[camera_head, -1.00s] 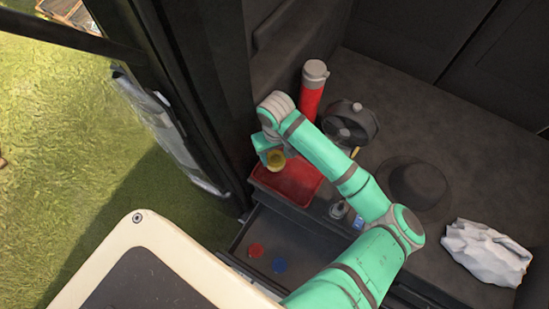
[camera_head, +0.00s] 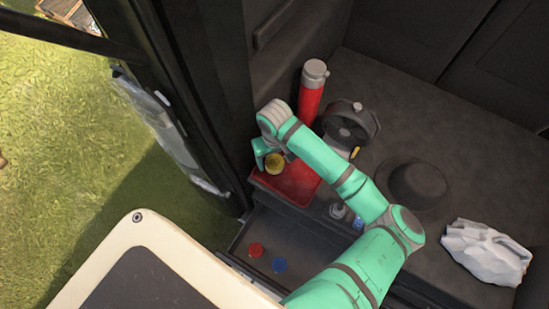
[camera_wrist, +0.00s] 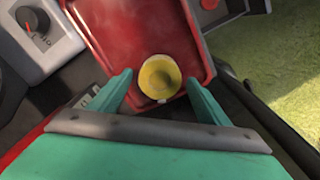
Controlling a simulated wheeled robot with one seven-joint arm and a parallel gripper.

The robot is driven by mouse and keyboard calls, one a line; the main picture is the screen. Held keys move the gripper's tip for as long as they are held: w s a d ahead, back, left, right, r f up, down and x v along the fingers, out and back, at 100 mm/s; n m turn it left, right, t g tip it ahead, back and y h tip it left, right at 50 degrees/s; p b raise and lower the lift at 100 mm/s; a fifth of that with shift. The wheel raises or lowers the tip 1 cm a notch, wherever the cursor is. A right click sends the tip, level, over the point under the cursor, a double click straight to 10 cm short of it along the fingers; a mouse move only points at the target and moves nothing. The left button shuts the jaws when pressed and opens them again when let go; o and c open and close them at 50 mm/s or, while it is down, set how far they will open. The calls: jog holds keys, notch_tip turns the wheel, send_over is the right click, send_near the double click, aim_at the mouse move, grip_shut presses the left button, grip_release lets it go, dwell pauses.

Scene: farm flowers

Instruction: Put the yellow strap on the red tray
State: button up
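The yellow strap (camera_head: 274,163) is a small round roll. In the wrist view the strap (camera_wrist: 159,77) lies between my fingertips, with a small gap on each side. My gripper (camera_head: 266,154) is open, with its fingers (camera_wrist: 160,80) spread to either side of the strap. The red tray (camera_head: 296,186) is below. The strap shows over the tray's far left part in the head view, and near the tray's lower edge in the wrist view (camera_wrist: 125,35). I cannot tell whether the strap touches the tray floor.
A red bottle with grey cap (camera_head: 312,92) and a dark fan (camera_head: 350,125) stand behind the tray. A dark hat (camera_head: 417,183) and white cloth (camera_head: 485,253) lie right. An open drawer below holds a red disc (camera_head: 256,250) and a blue disc (camera_head: 279,265).

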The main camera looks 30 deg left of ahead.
aim_at(274, 161)
notch_tip(274, 161, up, 12)
jog(key=shift+r, duration=0.15)
dwell(0.4)
jog(key=shift+w, duration=0.15)
dwell(0.4)
